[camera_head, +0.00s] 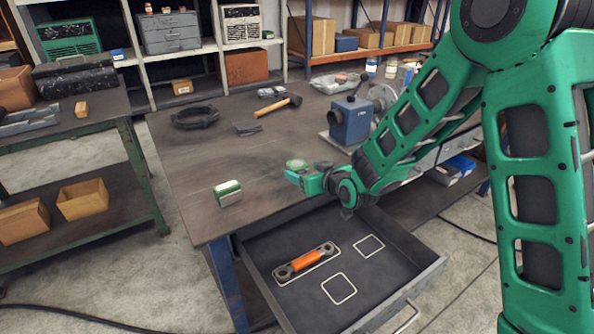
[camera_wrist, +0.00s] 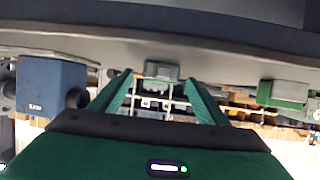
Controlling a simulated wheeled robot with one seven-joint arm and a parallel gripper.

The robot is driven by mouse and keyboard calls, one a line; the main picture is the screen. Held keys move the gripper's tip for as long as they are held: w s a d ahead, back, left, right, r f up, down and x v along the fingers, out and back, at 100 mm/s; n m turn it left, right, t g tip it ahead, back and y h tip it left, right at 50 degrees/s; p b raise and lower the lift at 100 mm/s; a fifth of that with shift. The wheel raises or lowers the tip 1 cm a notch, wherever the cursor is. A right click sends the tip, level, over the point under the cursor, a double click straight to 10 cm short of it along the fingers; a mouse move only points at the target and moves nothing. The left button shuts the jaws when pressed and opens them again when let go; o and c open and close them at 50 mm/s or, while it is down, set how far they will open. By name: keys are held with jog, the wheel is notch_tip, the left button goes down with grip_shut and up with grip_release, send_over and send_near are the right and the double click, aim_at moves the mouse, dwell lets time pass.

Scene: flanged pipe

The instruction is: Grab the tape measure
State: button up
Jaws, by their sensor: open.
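A small rounded green-and-grey object (camera_head: 297,164), which looks like the tape measure, is on the workbench right by the tip of my gripper (camera_head: 303,180). In the wrist view it shows as a grey-green shape (camera_wrist: 162,69) between and beyond the two green fingers, apart from both. My gripper (camera_wrist: 158,78) is open with nothing held. In the head view my gripper hides part of the object, and its distance from the fingertips is hard to tell.
A green-and-white box (camera_head: 228,193) stands left of my gripper. A blue machine (camera_head: 350,122) stands behind it to the right. A hammer (camera_head: 278,106) and a black coil (camera_head: 195,117) lie further back.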

aim_at(300, 167)
jog(key=shift+r+x, duration=0.15)
jog(key=shift+x, duration=1.15)
jog(key=shift+r+x, duration=0.1)
jog(key=shift+x, duration=1.2)
jog(key=shift+w+a, duration=0.1)
jog(key=c, duration=1.3)
jog(key=shift+r, duration=0.1)
